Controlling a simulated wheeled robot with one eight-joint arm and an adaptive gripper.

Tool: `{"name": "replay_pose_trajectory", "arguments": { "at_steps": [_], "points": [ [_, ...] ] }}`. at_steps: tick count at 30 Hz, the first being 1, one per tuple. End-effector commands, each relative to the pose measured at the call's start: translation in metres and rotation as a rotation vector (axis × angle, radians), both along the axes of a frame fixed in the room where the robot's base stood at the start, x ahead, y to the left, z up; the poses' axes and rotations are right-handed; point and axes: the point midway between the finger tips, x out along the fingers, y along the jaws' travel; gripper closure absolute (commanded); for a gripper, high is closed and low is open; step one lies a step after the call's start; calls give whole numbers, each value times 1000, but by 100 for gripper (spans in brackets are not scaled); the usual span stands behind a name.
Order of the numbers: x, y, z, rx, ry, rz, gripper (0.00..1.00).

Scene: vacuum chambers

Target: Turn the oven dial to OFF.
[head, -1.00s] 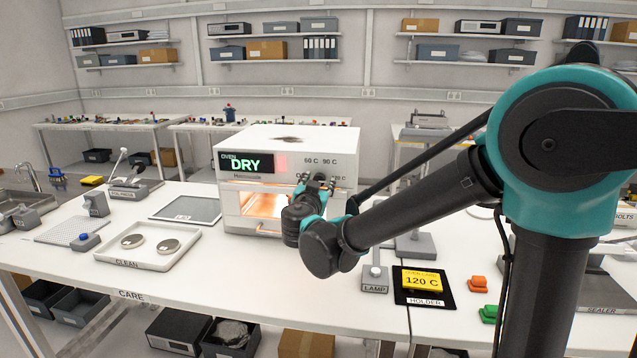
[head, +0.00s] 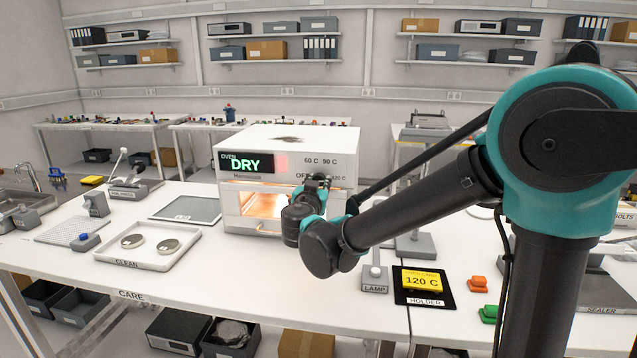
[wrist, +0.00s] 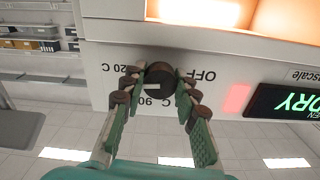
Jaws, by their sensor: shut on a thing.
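The oven (head: 290,150) is a white box on the bench, its display (head: 245,163) reading DRY in green. Its dark round dial (wrist: 158,90) is on the front panel, with OFF, 90 C and 120 C printed around it in the wrist view. My gripper (wrist: 157,84) is shut on the dial, one finger on each side. In the head view my gripper (head: 318,182) and wrist hide the dial.
The oven window (head: 262,205) glows orange below the panel. A tray (head: 190,255) with two round pieces lies at left. A lamp switch (head: 375,280) and a holder with a yellow 120 C card (head: 422,281) stand at front right.

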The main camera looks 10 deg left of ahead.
Motion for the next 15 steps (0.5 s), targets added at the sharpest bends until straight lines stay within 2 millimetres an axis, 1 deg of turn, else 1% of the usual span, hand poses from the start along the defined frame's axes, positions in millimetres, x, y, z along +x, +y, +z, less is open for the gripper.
{"name": "replay_pose_trajectory", "arguments": {
  "at_steps": [5, 15],
  "points": [
    [0, 0, 0, -132, -8, 0, 99],
    [0, 0, 0, -452, -26, 0, 99]
  ]
}}
